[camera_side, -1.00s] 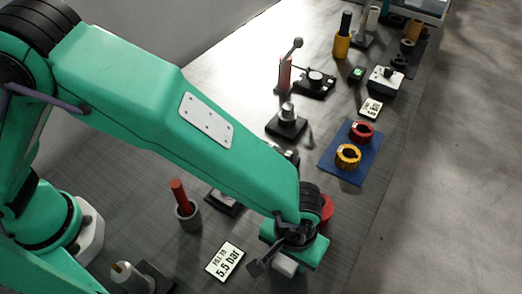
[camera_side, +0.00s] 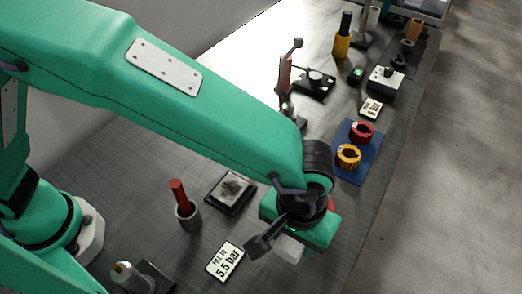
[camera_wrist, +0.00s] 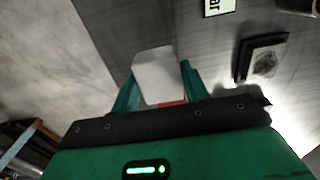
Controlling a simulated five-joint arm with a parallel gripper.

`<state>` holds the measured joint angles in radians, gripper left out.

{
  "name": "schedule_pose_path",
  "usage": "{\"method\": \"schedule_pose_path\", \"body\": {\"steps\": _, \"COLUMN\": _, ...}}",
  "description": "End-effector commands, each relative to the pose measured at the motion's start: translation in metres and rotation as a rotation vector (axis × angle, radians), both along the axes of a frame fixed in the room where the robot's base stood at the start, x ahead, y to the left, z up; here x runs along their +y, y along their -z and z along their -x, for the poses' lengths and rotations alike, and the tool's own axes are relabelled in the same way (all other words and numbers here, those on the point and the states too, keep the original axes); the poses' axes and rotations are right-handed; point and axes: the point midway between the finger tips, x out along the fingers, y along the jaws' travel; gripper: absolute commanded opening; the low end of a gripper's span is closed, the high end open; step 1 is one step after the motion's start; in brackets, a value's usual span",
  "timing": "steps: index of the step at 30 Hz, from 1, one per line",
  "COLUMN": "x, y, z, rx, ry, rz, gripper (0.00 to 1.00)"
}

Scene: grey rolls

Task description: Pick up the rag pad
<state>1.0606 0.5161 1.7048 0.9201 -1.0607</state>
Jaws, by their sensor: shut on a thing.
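The rag pad, a pale flat block with rounded corners, shows in the wrist view (camera_wrist: 157,75) between the two green fingers. In the side view the pad (camera_side: 289,248) sticks out under my gripper (camera_side: 297,238). My gripper (camera_wrist: 158,92) is shut on the pad. A small red patch shows at the pad's base in the wrist view; I cannot tell what it belongs to. The pad's far side is hidden by the gripper.
A black tray with a smudged grey surface (camera_side: 231,190) lies left of my gripper. A red rod in a grey cup (camera_side: 186,207) and a "5.5 bar" card (camera_side: 225,261) are near it. A blue mat (camera_side: 352,170) carries red and yellow rings. Bare floor lies right.

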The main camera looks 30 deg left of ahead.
Motion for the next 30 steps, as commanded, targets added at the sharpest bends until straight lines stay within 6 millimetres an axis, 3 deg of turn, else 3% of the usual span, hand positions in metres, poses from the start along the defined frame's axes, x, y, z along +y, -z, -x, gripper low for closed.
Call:
{"method": "schedule_pose_path", "body": {"steps": 6, "x": 0.000, "y": -0.016, "z": 0.000, "rx": 0.000, "ry": 0.000, "rz": 0.000, "gripper": 0.23}}
{"method": "schedule_pose_path", "body": {"steps": 21, "x": 0.000, "y": -0.017, "z": 0.000, "rx": 0.000, "ry": 0.000, "rz": 0.000, "gripper": 0.23}}
{"method": "schedule_pose_path", "body": {"steps": 22, "x": 0.000, "y": -0.017, "z": 0.000, "rx": 0.000, "ry": 0.000, "rz": 0.000, "gripper": 0.39}}
{"method": "schedule_pose_path", "body": {"steps": 24, "x": 0.000, "y": -0.016, "z": 0.000, "rx": 0.000, "ry": 0.000, "rz": 0.000, "gripper": 0.27}}
{"method": "schedule_pose_path", "body": {"steps": 30, "x": 0.001, "y": -0.016, "z": 0.000, "rx": 0.000, "ry": 0.007, "rz": 0.000, "gripper": 0.27}}
